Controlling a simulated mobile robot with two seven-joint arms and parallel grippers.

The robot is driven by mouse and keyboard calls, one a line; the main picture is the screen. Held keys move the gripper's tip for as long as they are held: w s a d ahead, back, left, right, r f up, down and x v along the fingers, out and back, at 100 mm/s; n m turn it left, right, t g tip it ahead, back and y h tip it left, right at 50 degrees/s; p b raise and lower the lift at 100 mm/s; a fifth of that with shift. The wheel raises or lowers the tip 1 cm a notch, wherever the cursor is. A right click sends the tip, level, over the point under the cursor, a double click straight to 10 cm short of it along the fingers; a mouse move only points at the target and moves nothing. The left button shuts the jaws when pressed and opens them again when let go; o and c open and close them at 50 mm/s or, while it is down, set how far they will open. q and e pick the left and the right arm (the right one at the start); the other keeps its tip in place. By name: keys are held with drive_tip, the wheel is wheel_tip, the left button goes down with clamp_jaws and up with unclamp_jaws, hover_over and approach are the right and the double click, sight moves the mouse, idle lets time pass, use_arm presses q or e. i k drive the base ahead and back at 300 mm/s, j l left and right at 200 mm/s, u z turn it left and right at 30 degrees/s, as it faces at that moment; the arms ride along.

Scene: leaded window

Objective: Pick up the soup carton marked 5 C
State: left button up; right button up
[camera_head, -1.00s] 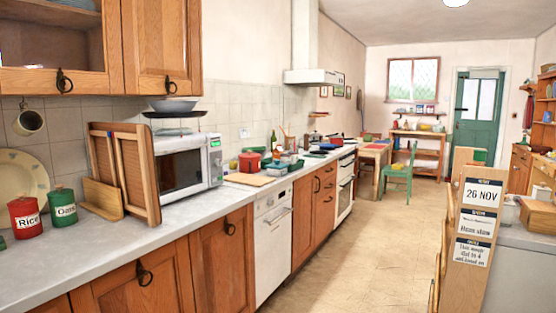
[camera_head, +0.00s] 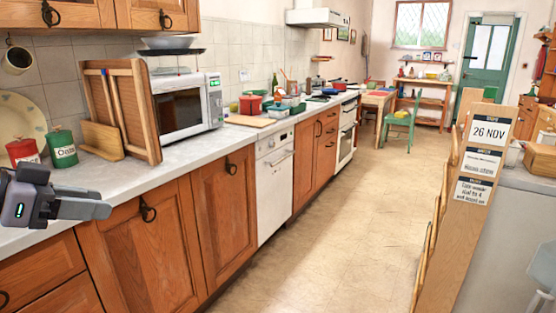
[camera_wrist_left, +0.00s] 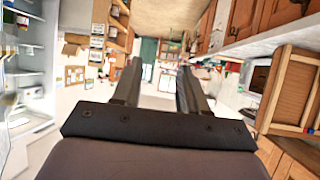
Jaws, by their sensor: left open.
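I cannot make out a soup carton marked 5 C in either view. My left gripper (camera_head: 98,208) is at the left edge of the head view, in front of the counter edge and the cupboard doors. In the left wrist view its two dark fingers (camera_wrist_left: 160,78) stand apart with nothing between them. My right gripper is not in view.
A grey counter (camera_head: 110,187) runs along the left, with a red Rice tin (camera_head: 22,151), a green Oats tin (camera_head: 62,148), a wooden rack (camera_head: 125,108) and a microwave (camera_head: 185,108). A wooden panel with notices (camera_head: 470,200) stands at the right. The floor (camera_head: 320,215) between is clear.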

sight(278, 95)
drive_tip(key=i+j+u, duration=0.1)
drive_tip(key=i, duration=0.35)
drive_tip(key=i+j, duration=0.1)
drive_tip(key=i, duration=0.35)
drive_tip(key=i+l+u, duration=0.15)
drive_tip(key=i, duration=0.25)
drive_tip(key=i+l+u, duration=0.1)
drive_tip(key=i, duration=0.3)
drive_tip(key=i+l, duration=0.65)
drive_tip(key=i+l+u, duration=0.1)
drive_tip(key=i+l, duration=1.8)
drive_tip(key=i, duration=0.2)
drive_tip(key=i+l+z, duration=0.1)
drive_tip(key=i+l, duration=0.55)
drive_tip(key=i, duration=0.1)
